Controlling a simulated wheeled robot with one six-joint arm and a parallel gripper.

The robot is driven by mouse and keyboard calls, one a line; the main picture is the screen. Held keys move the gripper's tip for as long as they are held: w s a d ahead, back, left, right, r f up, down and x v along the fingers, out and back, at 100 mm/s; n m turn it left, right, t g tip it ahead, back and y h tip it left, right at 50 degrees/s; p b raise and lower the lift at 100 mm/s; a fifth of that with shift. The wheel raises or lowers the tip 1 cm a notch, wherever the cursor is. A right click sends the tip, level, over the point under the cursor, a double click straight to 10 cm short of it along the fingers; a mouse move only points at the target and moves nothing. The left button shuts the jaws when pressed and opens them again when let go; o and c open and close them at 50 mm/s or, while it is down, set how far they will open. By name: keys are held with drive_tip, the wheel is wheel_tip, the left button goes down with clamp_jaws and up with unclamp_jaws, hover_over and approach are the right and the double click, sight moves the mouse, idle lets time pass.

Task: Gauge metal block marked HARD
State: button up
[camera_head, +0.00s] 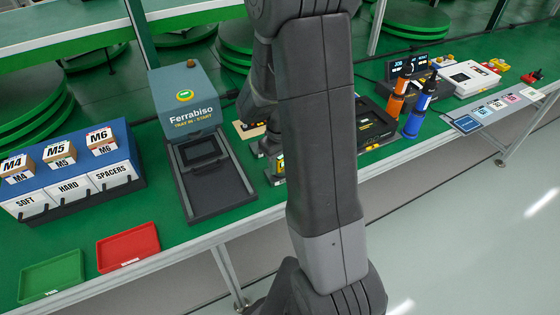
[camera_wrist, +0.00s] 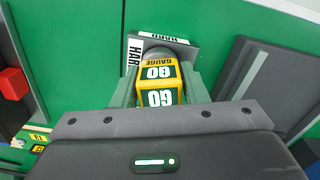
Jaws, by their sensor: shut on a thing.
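In the head view my gripper (camera_head: 271,148) is largely hidden behind my arm. A bit of the yellow gauge (camera_head: 280,166) shows there, low over the green table, and the block cannot be made out clearly.
A grey Ferrabiso machine (camera_head: 185,104) with a dark tray stands left of my gripper. Further left are a blue rack (camera_head: 110,140) with labelled boxes, a red tray (camera_head: 128,245) and a green tray (camera_head: 52,276). Orange (camera_head: 398,95) and blue (camera_head: 417,115) tools stand at right.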

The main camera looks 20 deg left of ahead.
drive_tip(key=shift+f, duration=0.1)
idle(0.3)
drive_tip(key=o, duration=1.3)
wheel_tip(320, 180, up, 14)
drive_tip(key=shift+p, duration=0.45)
drive_tip(key=shift+f, duration=0.1)
wheel_tip(320, 180, down, 14)
drive_tip(key=shift+b, duration=0.5)
drive_tip(key=shift+r, duration=0.25)
